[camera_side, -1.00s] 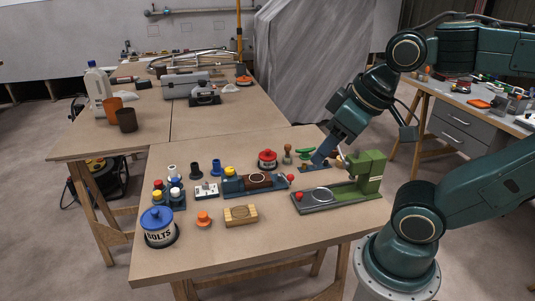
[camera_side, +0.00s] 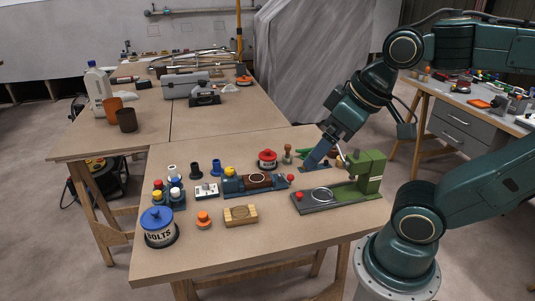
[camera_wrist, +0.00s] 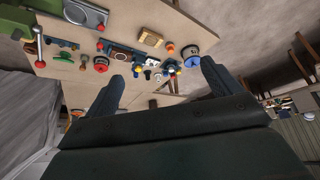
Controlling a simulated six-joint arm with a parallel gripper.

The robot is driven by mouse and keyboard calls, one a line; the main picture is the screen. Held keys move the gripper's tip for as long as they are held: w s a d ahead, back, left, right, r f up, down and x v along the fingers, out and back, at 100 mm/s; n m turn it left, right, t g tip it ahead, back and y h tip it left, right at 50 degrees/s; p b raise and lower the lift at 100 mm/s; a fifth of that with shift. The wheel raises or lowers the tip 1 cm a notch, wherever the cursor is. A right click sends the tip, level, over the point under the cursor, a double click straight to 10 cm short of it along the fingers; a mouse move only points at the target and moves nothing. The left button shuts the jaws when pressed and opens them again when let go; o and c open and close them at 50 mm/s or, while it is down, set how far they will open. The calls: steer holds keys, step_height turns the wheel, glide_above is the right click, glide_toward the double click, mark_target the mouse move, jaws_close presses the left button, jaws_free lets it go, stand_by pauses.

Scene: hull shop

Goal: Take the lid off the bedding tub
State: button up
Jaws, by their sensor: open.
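A small tub with a red lid and knob (camera_side: 267,159) stands near the back middle of the near bench; it also shows in the wrist view (camera_wrist: 101,64). Its label is too small to read. A larger tub with a blue lid and knob (camera_side: 158,227), marked BOLTS, stands at the front left corner and in the wrist view (camera_wrist: 192,57). Both lids are on. My gripper (camera_side: 312,160) is open and empty, to the right of the red-lidded tub. Its two fingers (camera_wrist: 165,82) are spread apart in the wrist view, with no tub between them.
A green press-like fixture (camera_side: 366,178) stands at the right, and a blue vise-like fixture (camera_side: 254,184) lies in front of the red-lidded tub. Small pegs, a wooden block (camera_side: 240,215) and an orange-knobbed piece (camera_side: 204,221) stand nearby.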

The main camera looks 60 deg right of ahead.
steer(key=w+d+r+m+g, duration=0.1)
steer(key=w+d+r, duration=0.1)
steer(key=w, duration=0.4)
steer(key=w+d+r+m+g, duration=0.1)
steer(key=w+d+r+m, duration=0.15)
steer(key=w, duration=0.25)
steer(key=m+g, duration=0.4)
steer(key=m, duration=0.4)
glide_above(268, 150)
step_height(268, 150, down, 20)
steer(key=shift+w, duration=0.15)
steer(key=shift+f+n, duration=0.1)
steer(key=shift+n, duration=0.15)
steer(key=shift+f, duration=4.2)
steer(key=shift+f, duration=2.6)
